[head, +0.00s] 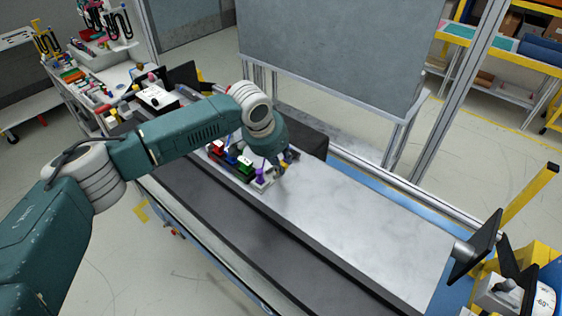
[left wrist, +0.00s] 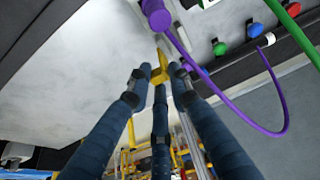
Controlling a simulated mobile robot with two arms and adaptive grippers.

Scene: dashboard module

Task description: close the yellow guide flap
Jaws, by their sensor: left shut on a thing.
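The yellow guide flap (left wrist: 160,72) shows in the left wrist view as a small yellow piece at a pale panel, beside a purple connector. My left gripper (left wrist: 157,80) has its dark blue fingers closed around it, with fingertips on either side. In the head view my left gripper (head: 283,167) is at the dashboard module (head: 345,226), just right of the row of coloured connectors. There the hand and its wrist hide most of the flap, so its angle cannot be told. My right gripper is in neither view.
A purple connector (head: 260,174), a green one (head: 244,166) and a red one (head: 217,147) stand left of the hand. A purple cable (left wrist: 236,117) loops close to the fingers. The module's pale surface to the right is clear. A grey board (head: 335,50) stands behind.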

